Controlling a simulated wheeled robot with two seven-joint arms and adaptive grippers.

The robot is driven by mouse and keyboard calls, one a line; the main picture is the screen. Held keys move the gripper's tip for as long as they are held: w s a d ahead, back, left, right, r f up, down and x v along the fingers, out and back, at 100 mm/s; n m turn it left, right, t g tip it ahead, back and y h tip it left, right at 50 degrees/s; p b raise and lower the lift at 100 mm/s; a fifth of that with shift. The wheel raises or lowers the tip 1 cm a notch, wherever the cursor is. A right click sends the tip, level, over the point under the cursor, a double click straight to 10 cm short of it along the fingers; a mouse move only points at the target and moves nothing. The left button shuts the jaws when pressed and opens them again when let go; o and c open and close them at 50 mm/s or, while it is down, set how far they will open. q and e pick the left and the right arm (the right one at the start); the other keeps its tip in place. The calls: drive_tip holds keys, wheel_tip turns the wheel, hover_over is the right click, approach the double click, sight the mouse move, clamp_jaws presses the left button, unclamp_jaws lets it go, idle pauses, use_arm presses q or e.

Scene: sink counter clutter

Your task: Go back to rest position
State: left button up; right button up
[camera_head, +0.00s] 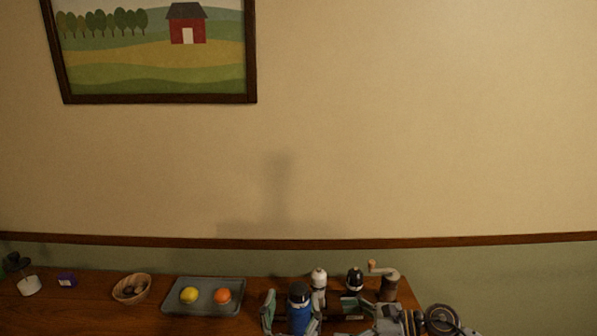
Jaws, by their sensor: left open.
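My left gripper (318,312) is low in the head view, at the bottom edge over the right part of the counter. Its grey-green fingers are apart. A blue bottle with a dark cap (300,312) shows between the fingers; I cannot tell whether they touch it. Grey and black mechanical parts of mine (440,319) show at the lower right, past the counter's end. Much of the gripper is cut off by the lower edge. My right gripper cannot be made out.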

drive_tip(key=shift+r+p, duration=1)
drive_tip(key=shift+r, duration=0.3)
drive_tip(key=shift+r+p, duration=0.4)
drive_tip(key=shift+r, duration=0.05)
drive_tip(key=shift+f, duration=0.1)
